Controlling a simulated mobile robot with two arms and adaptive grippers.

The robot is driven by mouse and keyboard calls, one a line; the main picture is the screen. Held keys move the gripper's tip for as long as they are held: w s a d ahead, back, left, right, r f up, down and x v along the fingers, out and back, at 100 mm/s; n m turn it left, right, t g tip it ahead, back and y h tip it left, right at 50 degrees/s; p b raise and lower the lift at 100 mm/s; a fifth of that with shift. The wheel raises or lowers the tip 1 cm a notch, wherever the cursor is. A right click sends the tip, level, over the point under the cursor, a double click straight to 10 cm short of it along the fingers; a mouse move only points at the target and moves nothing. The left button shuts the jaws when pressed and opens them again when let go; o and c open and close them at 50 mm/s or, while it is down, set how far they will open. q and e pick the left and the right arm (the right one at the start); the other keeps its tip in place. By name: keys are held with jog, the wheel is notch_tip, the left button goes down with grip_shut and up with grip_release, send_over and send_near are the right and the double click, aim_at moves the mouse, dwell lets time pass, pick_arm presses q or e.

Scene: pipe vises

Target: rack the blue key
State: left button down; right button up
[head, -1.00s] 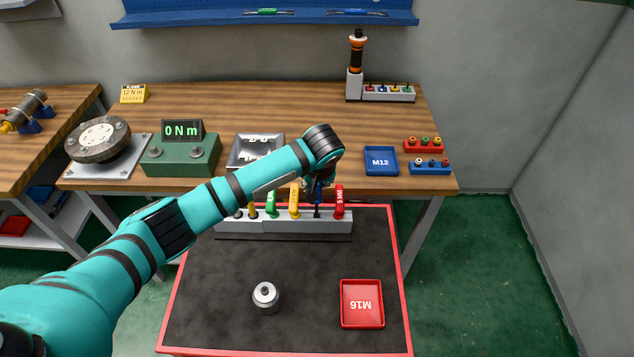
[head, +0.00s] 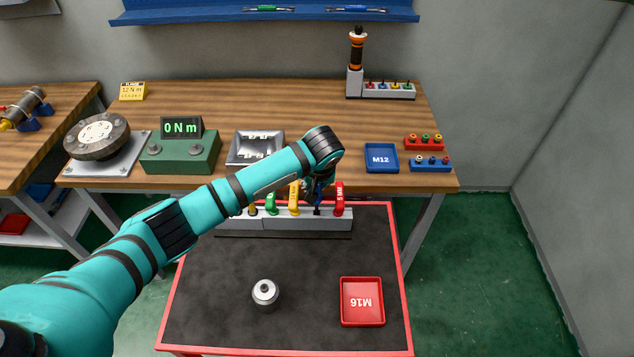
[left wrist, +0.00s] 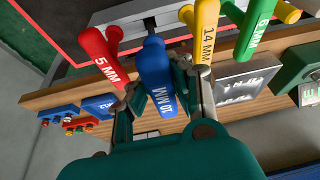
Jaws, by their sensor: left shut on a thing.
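The blue key (left wrist: 156,75), marked 10 MM, is between the fingers of my left gripper (left wrist: 158,88), which is shut on it. In the head view the blue key (head: 318,193) shows only in part, under my left wrist, at the grey rack (head: 308,223) between a yellow and a red key. Its lower end is at the rack's slot in the wrist view; I cannot tell how deep it sits. The red 5 MM key (left wrist: 97,55) and yellow 14 MM key (left wrist: 204,35) stand on either side. My right gripper is not in view.
A green key (head: 271,203) and others stand in the rack's left part, partly behind my arm. A grey metal socket (head: 265,292) and a red M16 tray (head: 362,302) are on the black mat. A blue M12 tray (head: 381,158) is on the wooden bench behind.

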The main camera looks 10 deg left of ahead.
aim_at(319, 190)
pick_arm(q)
jog(key=shift+f+b, duration=1.4)
jog(key=shift+f, duration=1.6)
dwell(1.2)
jog(key=shift+s+f+p, duration=0.15)
jog(key=shift+s+p, duration=0.05)
jog(key=shift+p, duration=0.15)
dwell(1.0)
jog(key=c, duration=1.2)
grip_release()
jog(key=shift+w, duration=0.15)
jog(key=shift+o, duration=0.2)
jog(key=shift+r, duration=0.35)
jog(key=v, duration=1.1)
jog(key=shift+r, duration=0.2)
jog(key=shift+f, duration=0.1)
